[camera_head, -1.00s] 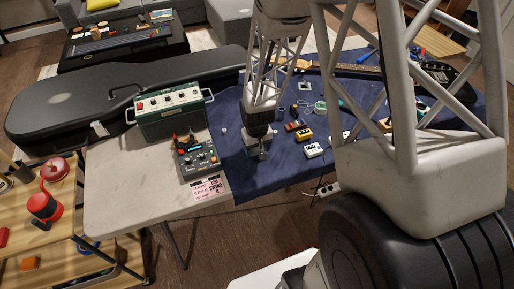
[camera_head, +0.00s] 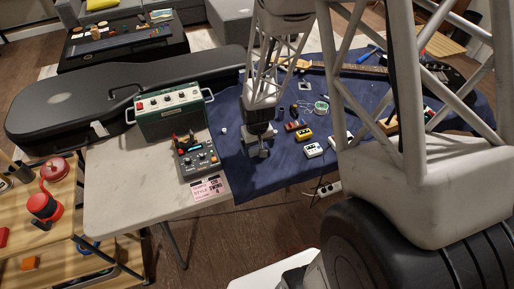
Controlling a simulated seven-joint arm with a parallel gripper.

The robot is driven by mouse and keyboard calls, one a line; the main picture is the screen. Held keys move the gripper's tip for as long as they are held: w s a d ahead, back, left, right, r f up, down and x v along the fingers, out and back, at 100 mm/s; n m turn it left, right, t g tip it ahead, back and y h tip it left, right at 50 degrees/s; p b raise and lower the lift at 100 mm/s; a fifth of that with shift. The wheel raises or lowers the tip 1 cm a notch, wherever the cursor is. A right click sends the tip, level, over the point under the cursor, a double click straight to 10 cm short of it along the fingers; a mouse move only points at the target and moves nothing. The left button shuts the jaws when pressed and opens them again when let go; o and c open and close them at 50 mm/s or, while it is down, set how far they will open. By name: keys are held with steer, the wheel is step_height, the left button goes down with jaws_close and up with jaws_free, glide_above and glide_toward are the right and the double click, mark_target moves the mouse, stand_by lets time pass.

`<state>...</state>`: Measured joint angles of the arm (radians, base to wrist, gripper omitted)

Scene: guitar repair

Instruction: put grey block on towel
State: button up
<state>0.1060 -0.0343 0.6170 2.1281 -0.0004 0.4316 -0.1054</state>
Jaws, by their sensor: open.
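The dark blue towel (camera_head: 240,180) is spread over the right part of the table. My gripper (camera_head: 257,153) points down over the towel's left part, right of the grey control box, with its jaws open. Pale grey shapes show at its tips; I cannot tell whether they are only the fingers or also a grey block between or under them. No other clear grey block stands out. Part of the towel is hidden behind my arm.
A green amplifier (camera_head: 170,113), a grey control box with knobs (camera_head: 197,160) and a pink card (camera_head: 207,189) stand left of the towel. A yellow pedal (camera_head: 304,135), a white pedal (camera_head: 314,150) and small parts lie on it. A guitar lies behind.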

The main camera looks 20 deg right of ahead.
mark_target(257, 149)
step_height(257, 149, up, 11)
stand_by(0.5)
stand_by(0.6)
steer(key=s+a+r+t, duration=0.1)
steer(key=s+a+r, duration=0.1)
steer(key=s+r, duration=0.9)
steer(key=s+a+r+t, duration=0.1)
steer(key=s+a+r, duration=0.2)
steer(key=s+r, duration=0.8)
steer(key=shift+r+t, duration=0.3)
steer(key=shift+r, duration=0.5)
